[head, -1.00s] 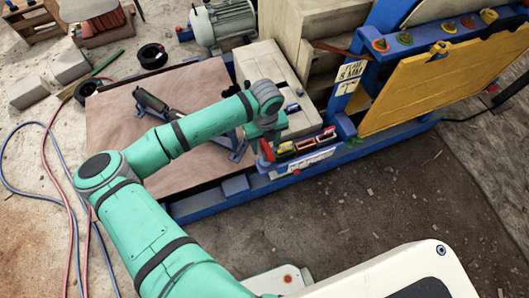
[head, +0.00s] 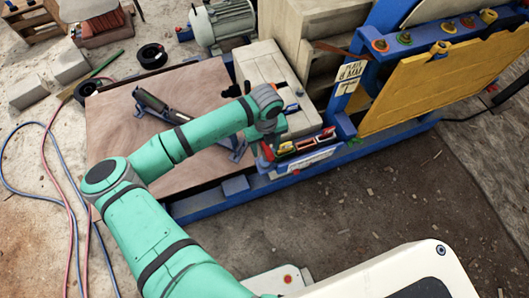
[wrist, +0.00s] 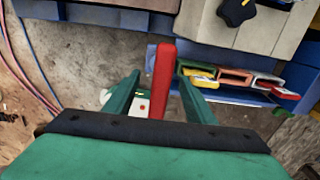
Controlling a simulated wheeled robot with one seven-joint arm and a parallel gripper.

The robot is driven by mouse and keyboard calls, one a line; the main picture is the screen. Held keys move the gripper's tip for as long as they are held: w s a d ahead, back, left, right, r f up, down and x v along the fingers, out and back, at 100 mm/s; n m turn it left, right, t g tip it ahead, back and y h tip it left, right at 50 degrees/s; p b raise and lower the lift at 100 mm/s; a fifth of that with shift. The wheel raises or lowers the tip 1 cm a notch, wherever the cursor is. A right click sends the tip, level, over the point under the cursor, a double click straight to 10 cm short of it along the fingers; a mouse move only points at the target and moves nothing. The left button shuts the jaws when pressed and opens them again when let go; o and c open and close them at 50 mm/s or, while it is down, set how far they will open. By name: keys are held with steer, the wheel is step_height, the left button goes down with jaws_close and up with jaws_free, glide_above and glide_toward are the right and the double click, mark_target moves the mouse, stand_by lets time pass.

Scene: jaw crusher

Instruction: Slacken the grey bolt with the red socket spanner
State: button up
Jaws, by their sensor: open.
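A long red handle (wrist: 162,80), probably the red socket spanner, stands out between the two fingers of my gripper (wrist: 158,95) in the wrist view. The fingers are apart, with a visible gap on each side of the handle. In the head view a bit of red (head: 267,152) shows under my wrist at the left end of the tool rack; the fingertips are mostly hidden there. Several bolts with coloured collars (head: 380,45) sit along the blue beam at the upper right. I cannot tell which one is grey.
A black knob (wrist: 236,12) is on the pale casing beyond. A yellow panel (head: 440,85) hangs below the beam. The dirt floor in front is open.

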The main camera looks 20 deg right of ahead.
jaws_close()
steer(key=shift+r, duration=2.05)
steer(key=shift+f, duration=0.1)
stand_by(0.4)
